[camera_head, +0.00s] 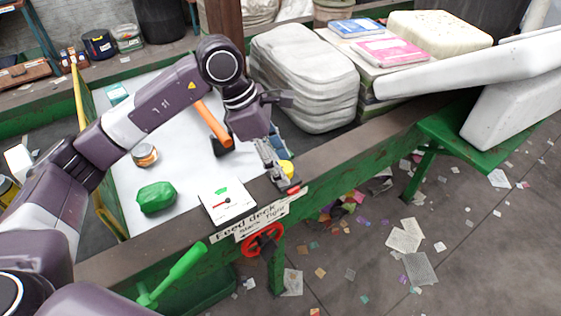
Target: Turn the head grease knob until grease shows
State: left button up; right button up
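My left gripper (278,178) reaches down over the front edge of the deck, right of the gauge card. A small yellow round part (287,167), perhaps the grease knob, shows right beside its grey fingers. The fingers partly cover it, and I cannot tell whether they touch or grip it. A small red part (294,190) shows just below the fingertips. I cannot make out any grease there. My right gripper is not in view.
A gauge card (228,200), a green lump (156,197), a small jar (144,155) and an orange-handled tool (213,124) are on the pale deck. A red handwheel (262,241) and green lever (181,268) are at the front. Stacked grey bales (303,70) stand behind.

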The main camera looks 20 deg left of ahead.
pick_arm(q)
jog(key=v, duration=1.2)
jog(key=shift+d, duration=0.1)
dwell(0.4)
